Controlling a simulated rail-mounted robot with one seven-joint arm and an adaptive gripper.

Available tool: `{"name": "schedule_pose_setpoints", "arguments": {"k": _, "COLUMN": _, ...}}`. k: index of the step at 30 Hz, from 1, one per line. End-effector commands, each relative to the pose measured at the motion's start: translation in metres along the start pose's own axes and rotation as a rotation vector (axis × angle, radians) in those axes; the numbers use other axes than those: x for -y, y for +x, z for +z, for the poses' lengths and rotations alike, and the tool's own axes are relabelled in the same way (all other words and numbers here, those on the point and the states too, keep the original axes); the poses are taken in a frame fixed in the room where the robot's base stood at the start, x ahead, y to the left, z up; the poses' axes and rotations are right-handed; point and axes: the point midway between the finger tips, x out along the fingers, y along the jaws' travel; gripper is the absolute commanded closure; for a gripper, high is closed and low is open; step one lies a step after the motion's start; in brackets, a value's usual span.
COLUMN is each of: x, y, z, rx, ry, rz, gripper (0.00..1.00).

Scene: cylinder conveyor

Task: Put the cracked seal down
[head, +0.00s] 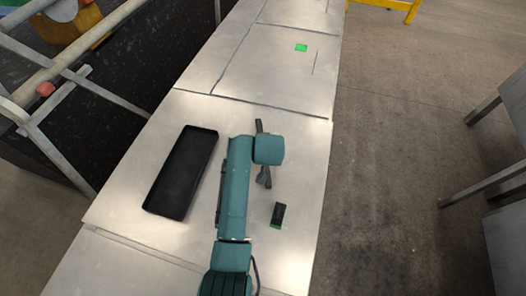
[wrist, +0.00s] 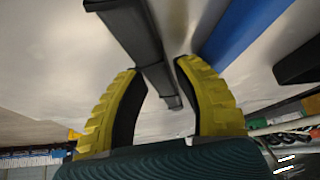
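A long dark grey bar, which I take to be the cracked seal (wrist: 135,32), runs between the two yellow fingers of my gripper (wrist: 157,66) in the wrist view. The fingers are drawn in close on both sides of it, and it looks held; the exact contact is hard to see. In the head view dark ends of the seal (head: 260,127) show above and below my teal wrist, which hides its middle and my fingers. It is over the light metal table (head: 290,100), right of the tray; its height above the table cannot be told.
An empty black tray (head: 180,172) lies left of my arm. A small black block (head: 279,211) sits on a green patch at the lower right. Another green patch (head: 301,47) lies bare farther up. A railing (head: 75,75) and dark conveyor border the left side.

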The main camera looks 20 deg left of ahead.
Motion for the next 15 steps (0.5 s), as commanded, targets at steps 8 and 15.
{"name": "schedule_pose_setpoints", "arguments": {"k": 8, "x": 0.0001, "y": 0.0051, "z": -0.0005, "rx": -0.001, "ry": 0.000, "rz": 0.000, "gripper": 0.67}}
{"name": "schedule_pose_setpoints", "arguments": {"k": 15, "x": 0.0001, "y": 0.0050, "z": -0.0004, "rx": -0.001, "ry": 0.000, "rz": 0.000, "gripper": 1.00}}
